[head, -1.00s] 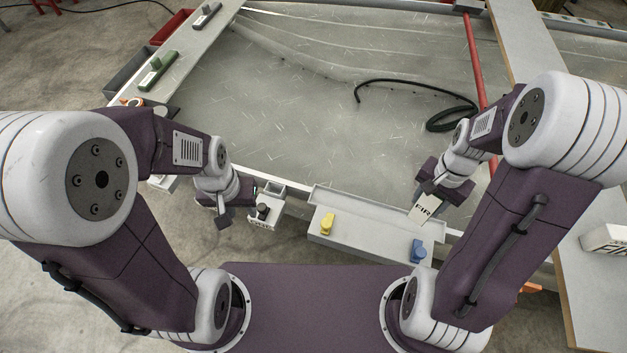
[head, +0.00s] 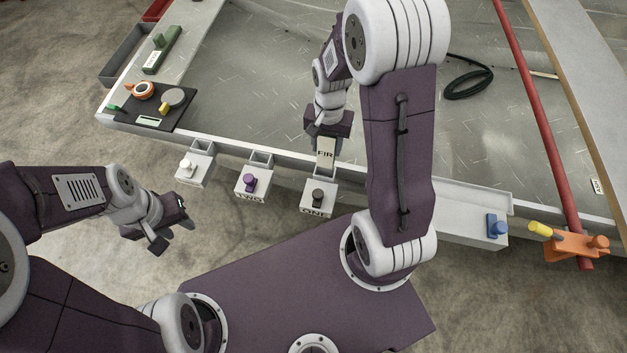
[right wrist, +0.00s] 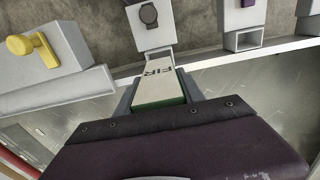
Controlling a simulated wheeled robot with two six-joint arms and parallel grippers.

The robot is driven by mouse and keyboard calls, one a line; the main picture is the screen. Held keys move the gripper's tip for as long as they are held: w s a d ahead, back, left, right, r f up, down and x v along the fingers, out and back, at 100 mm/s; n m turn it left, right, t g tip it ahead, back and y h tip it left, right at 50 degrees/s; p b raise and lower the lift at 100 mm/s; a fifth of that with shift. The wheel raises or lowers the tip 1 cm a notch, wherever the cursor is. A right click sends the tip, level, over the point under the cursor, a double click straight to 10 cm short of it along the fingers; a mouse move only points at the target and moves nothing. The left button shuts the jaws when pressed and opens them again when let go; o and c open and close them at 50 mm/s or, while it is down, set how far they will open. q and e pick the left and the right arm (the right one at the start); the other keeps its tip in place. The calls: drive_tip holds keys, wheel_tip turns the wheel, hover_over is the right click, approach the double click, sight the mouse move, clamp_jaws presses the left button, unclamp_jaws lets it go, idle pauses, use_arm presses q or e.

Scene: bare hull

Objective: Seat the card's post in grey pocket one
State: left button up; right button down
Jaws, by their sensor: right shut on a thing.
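My right gripper (head: 327,134) is shut on the pale card (head: 326,154) marked FIR. The card also shows between the fingers in the right wrist view (right wrist: 158,84), with a green part near the jaws. The card's lettered end lies at the open pocket behind the box marked ONE (head: 311,203), which carries a dark grey knob (head: 318,195). The card covers most of that pocket, and its post is hidden, so I cannot tell whether they touch. My left gripper (head: 172,236) is open and empty, off to the left.
A box marked TWO with a purple knob (head: 249,182) and a box with a white knob (head: 187,168) stand left along the rim. A black scale-like pad (head: 165,110) lies at the left corner.

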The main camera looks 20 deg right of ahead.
sight(325, 165)
drive_tip(key=shift+f, duration=0.15)
wheel_tip(325, 165, down, 5)
drive_tip(key=shift+a+f+b, duration=0.1)
drive_tip(key=shift+b, duration=0.75)
drive_tip(key=shift+f, duration=0.4)
wheel_tip(325, 165, down, 3)
drive_tip(key=shift+f+b, duration=0.1)
drive_tip(key=shift+b, duration=0.5)
drive_tip(key=shift+f, duration=0.35)
drive_tip(key=shift+r, duration=0.1)
